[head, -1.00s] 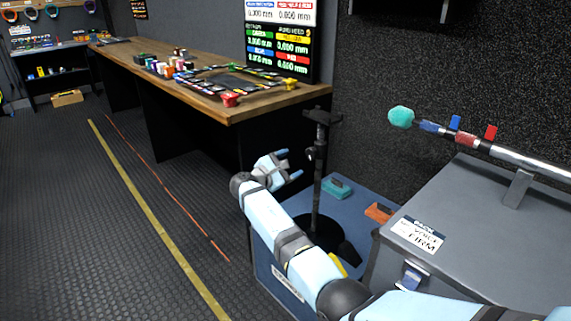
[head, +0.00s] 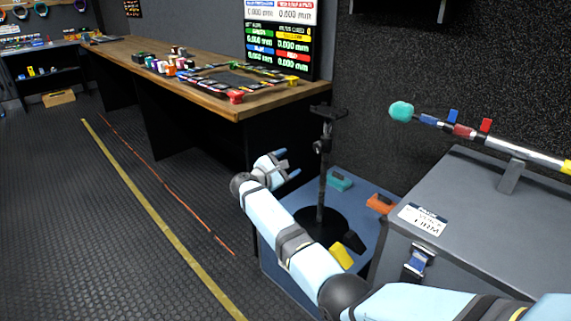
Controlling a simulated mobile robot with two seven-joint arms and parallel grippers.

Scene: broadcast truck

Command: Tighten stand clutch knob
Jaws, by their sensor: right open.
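The black stand (head: 322,185) rises upright from a round black base (head: 310,222) on a blue platform. A small dark clutch part (head: 320,146) sits on its column below the flat top (head: 327,112); whether the knob is tight cannot be told. My right gripper (head: 284,160) is just left of the column, at about the height of the clutch and a little below it. Its fingers are open and point toward the column, with nothing seen between them. A gap shows between fingers and column. My left gripper is not in view.
The wooden workbench (head: 205,85) with small items stands behind. A grey case (head: 465,230) carrying a boom pole (head: 520,150) is at right. Teal (head: 340,179), orange (head: 380,204) and yellow (head: 341,255) blocks lie on the blue platform (head: 365,188).

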